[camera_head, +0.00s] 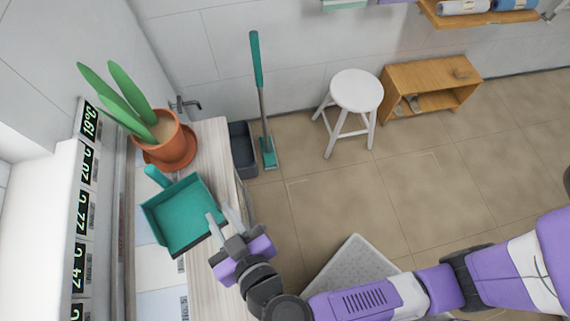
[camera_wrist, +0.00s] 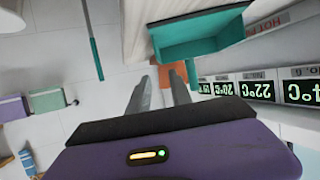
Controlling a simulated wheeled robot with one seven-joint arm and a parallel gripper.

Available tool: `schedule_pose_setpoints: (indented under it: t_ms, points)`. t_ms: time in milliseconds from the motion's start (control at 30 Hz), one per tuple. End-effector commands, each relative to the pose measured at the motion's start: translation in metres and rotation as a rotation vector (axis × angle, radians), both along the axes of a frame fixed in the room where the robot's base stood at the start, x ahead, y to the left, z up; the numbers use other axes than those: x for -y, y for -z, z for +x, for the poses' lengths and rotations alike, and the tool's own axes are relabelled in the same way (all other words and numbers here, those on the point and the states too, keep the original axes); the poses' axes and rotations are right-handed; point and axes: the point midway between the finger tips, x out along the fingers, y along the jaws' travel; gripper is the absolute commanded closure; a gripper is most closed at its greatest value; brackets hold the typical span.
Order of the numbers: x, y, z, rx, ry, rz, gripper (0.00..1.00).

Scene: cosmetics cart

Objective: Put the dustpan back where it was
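The teal dustpan (camera_head: 183,213) rests on the narrow pale wood counter (camera_head: 212,150), in front of the potted plant. Its short handle points toward the pot and its dark front lip faces my gripper's side. In the wrist view the dustpan (camera_wrist: 200,38) is ahead of the fingers and upper right. My gripper (camera_head: 220,216) is beside the dustpan's right edge, with its two fingers parted. In the wrist view nothing shows between the fingers (camera_wrist: 160,82). I cannot tell whether a finger touches the pan.
A terracotta potted plant (camera_head: 168,145) stands at the counter's back. A teal broom (camera_head: 262,95) stands upright by a dark bin (camera_head: 243,158). A white stool (camera_head: 354,92) and wooden shelf (camera_head: 425,82) stand farther back. Temperature displays (camera_head: 84,215) line the left ledge. The mid floor is clear.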

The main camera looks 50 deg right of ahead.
Motion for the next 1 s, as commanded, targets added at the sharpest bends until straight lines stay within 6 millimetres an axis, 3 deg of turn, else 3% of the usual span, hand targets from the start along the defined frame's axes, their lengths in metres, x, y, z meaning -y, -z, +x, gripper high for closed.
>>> schedule_pose_setpoints:
  t_ms: [133,267,400,500,600,767,1000]
  points:
    - [0.019,-0.008,0.002,0.053,0.033,0.008,0.75]
    - [0.072,-0.039,0.000,0.226,0.108,0.032,0.75]
    - [0.128,-0.091,-0.020,0.462,0.121,0.039,0.75]
    - [0.148,-0.120,-0.042,0.571,0.067,0.028,0.75]
    - [0.155,-0.140,-0.065,0.614,-0.016,0.011,0.75]
    - [0.152,-0.142,-0.103,0.535,-0.151,-0.015,0.75]
    - [0.153,-0.107,-0.155,0.246,-0.212,-0.020,0.75]
